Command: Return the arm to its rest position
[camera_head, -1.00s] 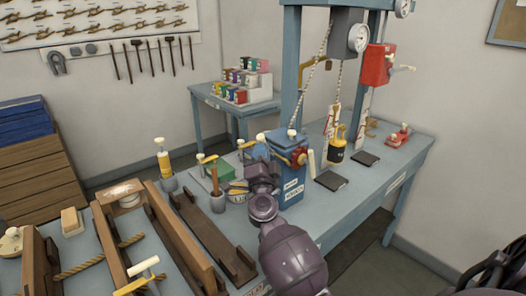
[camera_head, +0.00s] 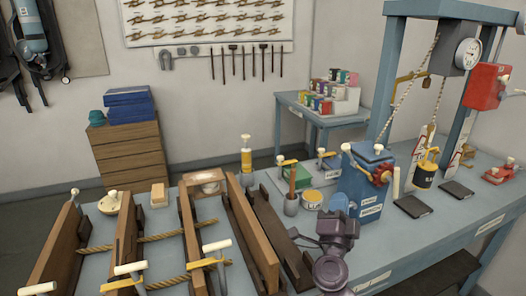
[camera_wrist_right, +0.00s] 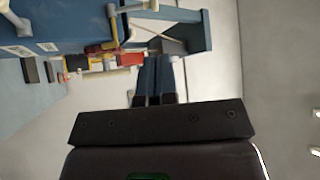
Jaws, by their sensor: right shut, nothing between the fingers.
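My right gripper (camera_head: 339,204) shows low in the head view, right of centre, in front of the blue box with a red valve (camera_head: 368,185) on the bench. In the right wrist view its two dark fingers (camera_wrist_right: 158,84) lie together, shut, with nothing between them. The right forearm runs out at the bottom edge of the head view. Whether the gripper touches the bench cannot be told. My left gripper is in no frame.
The bench (camera_head: 410,238) carries wooden rails with rope (camera_head: 160,238) at left. A yellow-topped bottle (camera_head: 246,160) and a brown-handled brush (camera_head: 291,190) stand near the middle. A blue frame with a gauge (camera_head: 466,52) rises at right. A side table (camera_head: 318,112) holds small tins.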

